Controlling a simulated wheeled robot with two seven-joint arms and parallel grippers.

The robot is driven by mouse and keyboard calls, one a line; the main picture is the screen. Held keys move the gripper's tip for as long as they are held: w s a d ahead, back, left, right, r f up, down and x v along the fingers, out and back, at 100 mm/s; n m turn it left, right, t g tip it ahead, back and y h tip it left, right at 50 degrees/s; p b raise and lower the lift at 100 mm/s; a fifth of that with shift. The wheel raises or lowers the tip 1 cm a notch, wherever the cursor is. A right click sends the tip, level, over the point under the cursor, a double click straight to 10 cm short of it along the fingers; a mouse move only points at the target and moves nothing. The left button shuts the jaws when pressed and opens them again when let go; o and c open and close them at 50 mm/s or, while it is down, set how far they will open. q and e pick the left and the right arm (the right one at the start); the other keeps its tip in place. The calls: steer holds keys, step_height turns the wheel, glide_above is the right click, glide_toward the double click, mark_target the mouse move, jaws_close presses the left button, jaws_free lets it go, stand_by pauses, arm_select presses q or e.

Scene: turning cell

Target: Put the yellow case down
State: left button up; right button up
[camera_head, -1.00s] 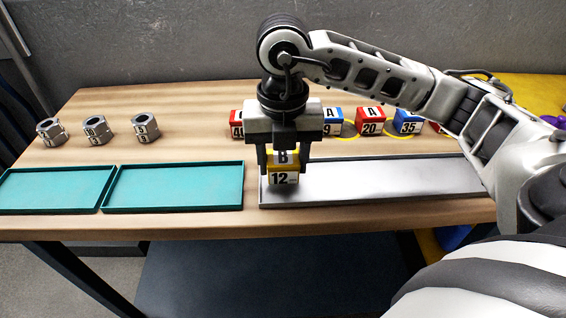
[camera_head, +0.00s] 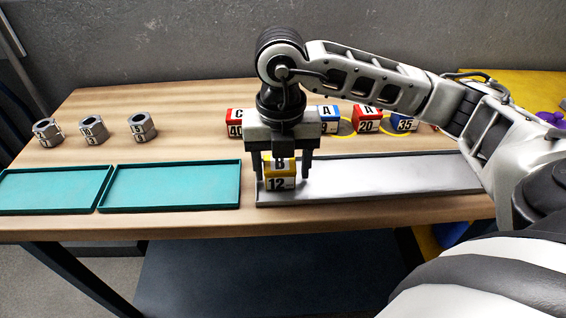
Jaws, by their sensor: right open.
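The yellow case (camera_head: 281,177), marked B and 12, stands upright in the left end of the long grey tray (camera_head: 400,185). My right gripper (camera_head: 281,175) is right above and around it, pointing down. Its jaws are open, one finger at each side of the case's upper part, with a visible gap on the right side. My left gripper is not in view.
Red and blue cases, such as the red one marked A 20 (camera_head: 368,119), stand in a row behind the tray, partly hidden by my arm. Two teal trays (camera_head: 172,184) lie empty at left. Several metal nuts (camera_head: 93,131) stand behind them.

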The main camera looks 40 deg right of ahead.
mark_target(280, 163)
steer(key=shift+w+a+r, duration=0.1)
steer(key=shift+a, duration=0.15)
step_height(280, 163, up, 12)
steer(key=p, duration=0.1)
steer(key=shift+p, duration=0.3)
stand_by(0.3)
